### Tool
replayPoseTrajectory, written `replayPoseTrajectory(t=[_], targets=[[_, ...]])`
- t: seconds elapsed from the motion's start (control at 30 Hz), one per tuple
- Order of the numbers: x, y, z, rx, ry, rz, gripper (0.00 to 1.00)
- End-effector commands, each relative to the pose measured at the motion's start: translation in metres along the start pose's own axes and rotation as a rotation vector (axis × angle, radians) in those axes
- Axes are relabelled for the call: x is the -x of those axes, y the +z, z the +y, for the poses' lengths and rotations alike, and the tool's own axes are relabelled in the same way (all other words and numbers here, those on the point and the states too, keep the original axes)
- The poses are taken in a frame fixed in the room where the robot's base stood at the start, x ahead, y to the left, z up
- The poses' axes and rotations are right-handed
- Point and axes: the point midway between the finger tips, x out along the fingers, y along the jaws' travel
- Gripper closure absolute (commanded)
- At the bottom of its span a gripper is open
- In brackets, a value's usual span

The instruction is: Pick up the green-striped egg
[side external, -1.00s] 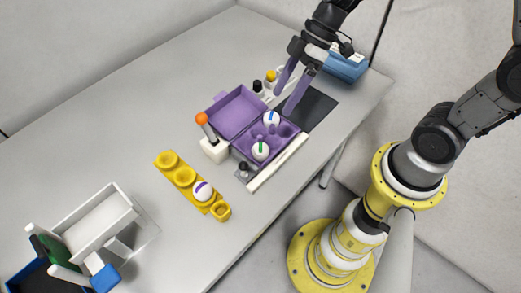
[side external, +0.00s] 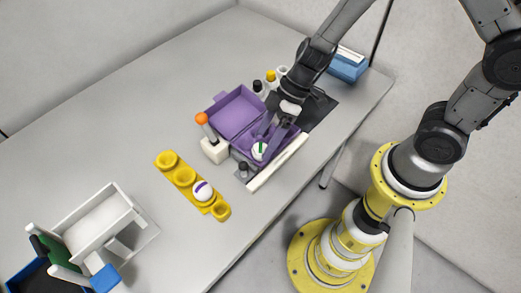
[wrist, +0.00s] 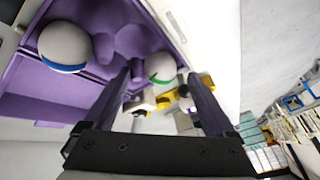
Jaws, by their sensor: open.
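The green-striped egg (side external: 259,151), white with a green band, sits in the purple egg carton (side external: 296,133). It also shows in the wrist view (wrist: 160,68), framed between my two fingers. My gripper (side external: 265,148) is open, its fingers reaching down into the carton around or just short of this egg; I cannot tell how deep they are. A blue-striped egg (wrist: 63,45) sits in the carton, left of my fingers in the wrist view. In the side view my gripper hides it.
The purple lid (side external: 236,112) stands open behind the carton. A white block with an orange-topped stick (side external: 214,150) is left of it. A yellow tray (side external: 184,176) holds a purple-striped egg (side external: 203,190). Small bottles (side external: 258,87) stand behind. A white strip (side external: 278,163) runs along the carton's front.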

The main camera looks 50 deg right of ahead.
Motion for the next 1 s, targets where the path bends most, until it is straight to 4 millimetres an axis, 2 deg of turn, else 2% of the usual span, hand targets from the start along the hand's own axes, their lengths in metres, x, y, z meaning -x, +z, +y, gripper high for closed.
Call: replayPoseTrajectory(t=[0.13,0.37,0.47,0.6,0.7,1.0], targets=[[-0.0134,-0.0004,-0.0002,0.001,-0.001,0.000,0.10],[-0.0147,-0.0005,0.0003,0.001,0.001,0.001,0.10],[-0.0145,-0.0005,0.0003,0.001,0.001,0.001,0.25],[-0.0144,-0.0006,0.0003,0.001,0.001,0.001,0.50],[-0.0143,-0.0006,0.0003,0.001,0.001,0.001,0.65],[-0.0133,-0.0014,0.0002,0.001,0.001,0.002,0.66]])
